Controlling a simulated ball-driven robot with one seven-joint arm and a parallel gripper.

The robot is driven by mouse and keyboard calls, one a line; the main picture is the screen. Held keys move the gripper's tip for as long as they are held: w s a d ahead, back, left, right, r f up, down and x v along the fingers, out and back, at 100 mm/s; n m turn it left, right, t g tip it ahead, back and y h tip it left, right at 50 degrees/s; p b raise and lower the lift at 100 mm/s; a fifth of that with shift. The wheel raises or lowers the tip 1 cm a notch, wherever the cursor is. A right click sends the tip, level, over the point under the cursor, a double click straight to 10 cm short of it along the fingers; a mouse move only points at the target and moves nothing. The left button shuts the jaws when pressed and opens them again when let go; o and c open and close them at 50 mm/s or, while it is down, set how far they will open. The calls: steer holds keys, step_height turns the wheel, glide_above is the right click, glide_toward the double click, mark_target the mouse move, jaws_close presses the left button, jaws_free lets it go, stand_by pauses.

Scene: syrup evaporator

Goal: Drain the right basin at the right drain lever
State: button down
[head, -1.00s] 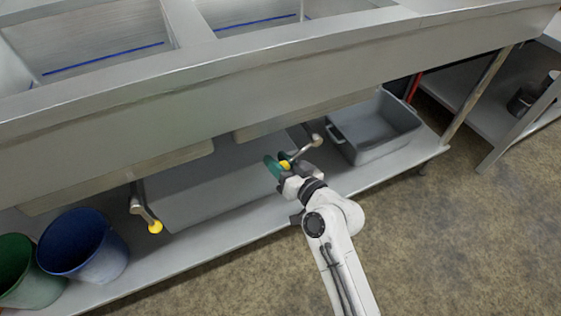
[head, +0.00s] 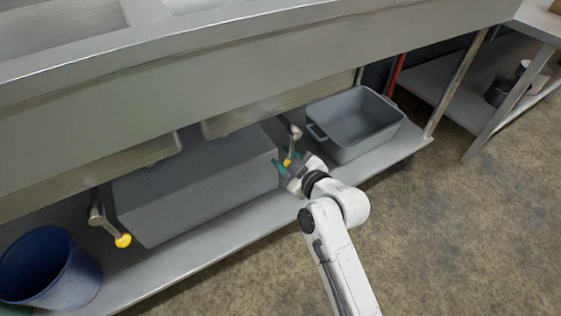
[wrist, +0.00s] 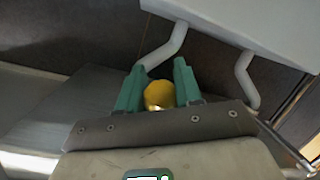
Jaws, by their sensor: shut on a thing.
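The right drain lever (head: 296,134) is a grey bent handle with a yellow knob, under the right part of the steel basin unit (head: 210,80). My gripper (head: 283,164) has teal fingers and is at the lever's end. In the wrist view the yellow knob (wrist: 158,95) sits between the two fingers, and my gripper (wrist: 157,76) is shut on it. The bent grey rod (wrist: 167,50) runs up from the knob. The left drain lever (head: 98,215) hangs to the left with its own yellow knob (head: 123,240). The right basin's inside is not visible.
A grey tub (head: 354,122) stands on the lower shelf (head: 205,235), right of my gripper. A long grey box (head: 200,190) lies left of it. A blue bucket (head: 48,268) is at far left. A side table (head: 455,95) stands right; the floor in front is clear.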

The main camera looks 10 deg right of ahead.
steer(key=shift+w+d+r+n, duration=0.15)
steer(key=shift+d+n, duration=0.1)
steer(key=shift+n, duration=0.25)
steer(key=c, duration=1.1)
jaws_free()
steer(key=o, duration=0.3)
steer(key=shift+d, duration=0.1)
steer(key=p+v, duration=0.3)
steer(key=v, duration=0.7)
steer(key=shift+s, duration=0.4)
